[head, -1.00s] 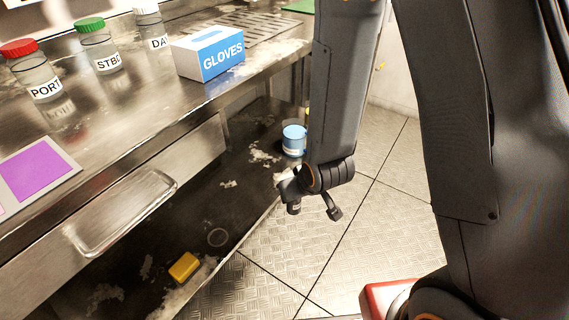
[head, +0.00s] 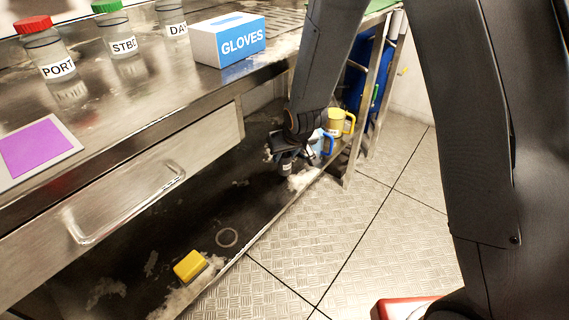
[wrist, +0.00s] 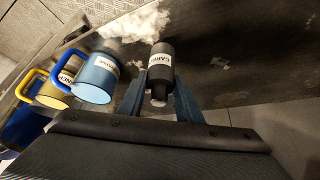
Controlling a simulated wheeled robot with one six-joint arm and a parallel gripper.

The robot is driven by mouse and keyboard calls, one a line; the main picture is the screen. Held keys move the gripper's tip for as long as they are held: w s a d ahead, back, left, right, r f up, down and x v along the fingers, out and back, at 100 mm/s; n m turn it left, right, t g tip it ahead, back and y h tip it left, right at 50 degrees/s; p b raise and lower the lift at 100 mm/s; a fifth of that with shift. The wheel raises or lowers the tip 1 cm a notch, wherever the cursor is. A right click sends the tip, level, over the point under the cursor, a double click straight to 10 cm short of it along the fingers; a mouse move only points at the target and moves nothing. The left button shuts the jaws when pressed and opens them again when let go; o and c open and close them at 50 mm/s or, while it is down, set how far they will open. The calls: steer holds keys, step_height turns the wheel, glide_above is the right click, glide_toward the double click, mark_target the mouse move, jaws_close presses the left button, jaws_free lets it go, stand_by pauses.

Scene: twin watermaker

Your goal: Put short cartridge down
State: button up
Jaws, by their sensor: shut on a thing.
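The short cartridge (wrist: 160,72) is a dark grey cylinder with a white label and a lighter end. In the wrist view it sits between the two fingers of my gripper (wrist: 160,90), which is shut on it. In the head view my gripper (head: 283,158) is over the dark lower shelf (head: 205,222), under the bench, close to the mugs. The cartridge (head: 287,168) shows only as a small dark shape there. I cannot tell whether it touches the shelf.
A blue mug (wrist: 95,78) and a yellow mug (wrist: 52,92) stand beside the cartridge. A yellow block (head: 189,266) and a faint ring mark (head: 228,238) are nearer on the shelf. The bench drawer (head: 140,185) overhangs the shelf. White residue lies in patches.

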mark_target(284, 163)
steer(key=shift+w+f+b, duration=0.2)
steer(key=shift+f+b, duration=0.35)
steer(key=shift+f, duration=1.2)
steer(key=shift+f, duration=0.15)
steer(key=o, duration=1.2)
steer(key=shift+c, duration=0.2)
steer(key=p+v, duration=0.3)
steer(key=v, duration=1)
steer(key=s+d+r+g, duration=0.2)
steer(key=s+r, duration=0.3)
steer(key=s, duration=0.3)
steer(key=s+d+r+g+h, duration=0.1)
steer(key=s+d+r, duration=0.1)
steer(key=s+r, duration=0.3)
steer(key=s+d+r+g, duration=0.2)
steer(key=s+r, duration=0.3)
steer(key=s, duration=0.8)
steer(key=shift+d+r+m+g+h, duration=0.3)
steer(key=shift+d+r+m, duration=0.1)
steer(key=shift+d, duration=0.15)
